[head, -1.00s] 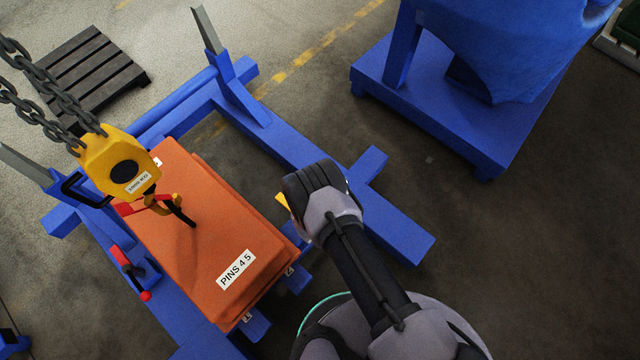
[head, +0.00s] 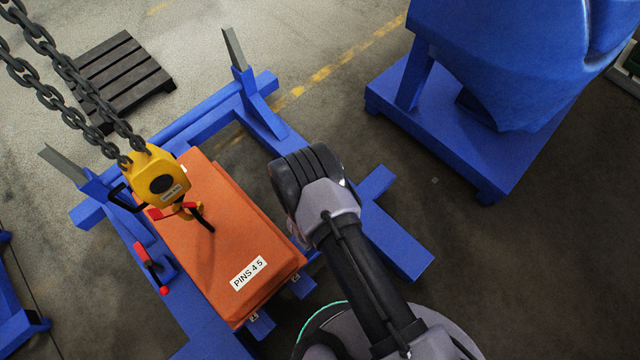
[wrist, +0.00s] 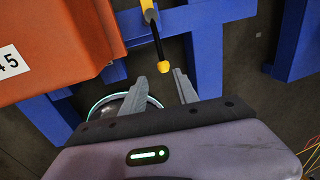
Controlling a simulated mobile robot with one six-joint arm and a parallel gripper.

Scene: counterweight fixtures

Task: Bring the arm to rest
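My gripper (wrist: 159,90) shows in the wrist view with its two grey fingers apart and no object clearly held. A black rod with a yellow tip (wrist: 163,67) appears between and beyond the fingers; I cannot tell its distance. In the head view my arm is bent, its dark wrist end just right of the orange counterweight block, and the fingers are hidden. The orange block (head: 222,225), labelled "PINS 4 5", lies in the blue frame (head: 400,248). It also shows at the upper left of the wrist view (wrist: 60,60).
A yellow hoist block (head: 160,178) hangs on chains (head: 75,75) over the orange block, its hook at the block's top. A red-handled lever (head: 150,265) is on the frame's left. A large blue machine (head: 480,120) stands upper right. A dark pallet (head: 120,78) lies upper left. Floor at right is clear.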

